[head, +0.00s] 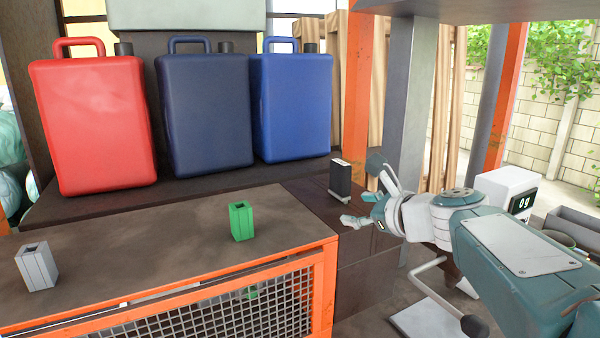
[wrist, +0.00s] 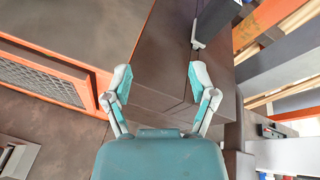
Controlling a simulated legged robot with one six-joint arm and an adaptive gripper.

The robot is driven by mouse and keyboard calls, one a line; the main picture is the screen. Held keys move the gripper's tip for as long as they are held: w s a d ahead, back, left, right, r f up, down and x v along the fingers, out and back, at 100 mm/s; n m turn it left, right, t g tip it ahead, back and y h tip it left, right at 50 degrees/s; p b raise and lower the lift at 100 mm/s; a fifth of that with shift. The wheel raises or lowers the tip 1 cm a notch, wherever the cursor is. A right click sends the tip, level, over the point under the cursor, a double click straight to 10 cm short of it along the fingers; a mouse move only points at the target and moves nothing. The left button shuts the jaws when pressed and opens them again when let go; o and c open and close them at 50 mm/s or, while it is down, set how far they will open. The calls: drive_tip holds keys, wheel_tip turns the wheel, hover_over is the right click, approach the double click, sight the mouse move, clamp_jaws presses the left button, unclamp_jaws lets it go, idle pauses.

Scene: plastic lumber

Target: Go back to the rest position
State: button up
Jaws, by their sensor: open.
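My gripper (head: 364,195) is at the right of centre in the head view, at the end of my teal and white arm. It is beside the dark lower surface to the right of the workbench. In the wrist view my gripper (wrist: 160,80) has its two white and teal fingers spread wide with nothing between them. A black block (head: 340,179) stands close to the fingers in the head view. The same black block (wrist: 213,22) shows beyond the right finger in the wrist view, apart from it as far as I can tell.
A green block (head: 241,221) and a grey block (head: 36,267) stand on the brown bench top (head: 140,252), which has an orange frame (head: 325,285). Red (head: 95,125) and blue canisters (head: 292,108) stand on the shelf behind. An orange post (head: 366,75) and a grey post (head: 412,100) rise behind my gripper.

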drive_tip(key=s+a+f+n+g+h, duration=0.1)
drive_tip(key=s+a+f+n+g, duration=0.1)
drive_tip(key=s+f+n, duration=0.4)
drive_tip(key=s+a+f+n+g+h, duration=0.1)
drive_tip(key=s+a+f+n+g, duration=0.15)
drive_tip(key=s+n, duration=0.55)
drive_tip(key=s+d+f+n+g+h, duration=0.2)
drive_tip(key=s+d+f+n+h, duration=0.2)
drive_tip(key=s+f+n, duration=0.4)
drive_tip(key=shift+s+d+f+n+h, duration=0.3)
drive_tip(key=shift+s+n, duration=0.85)
drive_tip(key=shift+n, duration=0.45)
drive_tip(key=shift+a+g, duration=0.1)
drive_tip(key=shift+g, duration=0.15)
